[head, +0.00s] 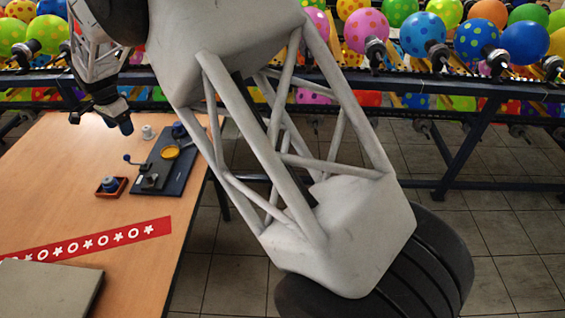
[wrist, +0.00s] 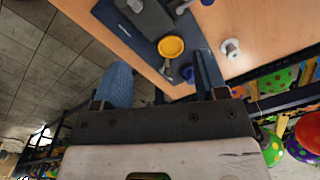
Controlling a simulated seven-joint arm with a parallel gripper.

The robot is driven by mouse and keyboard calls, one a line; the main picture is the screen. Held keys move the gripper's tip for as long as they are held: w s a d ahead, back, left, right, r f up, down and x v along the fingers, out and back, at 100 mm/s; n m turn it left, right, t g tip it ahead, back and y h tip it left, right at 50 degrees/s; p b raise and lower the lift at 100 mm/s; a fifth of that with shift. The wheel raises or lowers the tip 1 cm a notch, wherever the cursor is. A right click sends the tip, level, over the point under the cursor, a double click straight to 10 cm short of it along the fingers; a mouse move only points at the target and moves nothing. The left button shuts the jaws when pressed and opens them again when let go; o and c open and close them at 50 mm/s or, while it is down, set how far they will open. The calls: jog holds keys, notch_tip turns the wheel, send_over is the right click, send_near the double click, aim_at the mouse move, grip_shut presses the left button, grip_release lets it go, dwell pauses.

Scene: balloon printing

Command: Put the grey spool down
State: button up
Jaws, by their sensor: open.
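The grey spool (head: 148,132) stands upright on the wooden table, beside the far end of a dark blue base plate. It also shows in the wrist view (wrist: 231,48), on bare wood, with nothing gripping it. My gripper (head: 101,121) is above the table, left of the spool in the head view. In the wrist view my gripper (wrist: 160,75) has its two blue fingers spread wide with nothing held. The spool lies outside the fingers, to the right of the right one, with a gap showing.
The dark blue base plate (head: 177,181) carries a yellow dish (head: 169,152), a blue knob and a dark lever mechanism. A small red tray (head: 123,189) holds a blue piece. A red patterned strip (head: 85,242) and a grey slab lie nearer. Balloon racks stand behind.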

jog(key=w+d+r+n, duration=0.1)
jog(key=d+r, duration=0.5)
jog(key=d, duration=0.5)
jog(key=w+d+r, duration=0.1)
jog(key=d+r, duration=0.4)
jog(key=d, duration=0.7)
jog(key=s+d+r+n+t, duration=0.1)
jog(key=s+d+r, duration=0.2)
jog(key=d, duration=0.7)
jog(key=s+d+r, duration=0.2)
jog(key=d+r, duration=0.1)
jog(key=d, duration=0.7)
jog(key=s+d+f+n+t, duration=0.1)
jog(key=s+d+f+n, duration=0.2)
jog(key=s+d, duration=2.5)
jog(key=shift+s+d, duration=0.2)
jog(key=shift+s, duration=0.35)
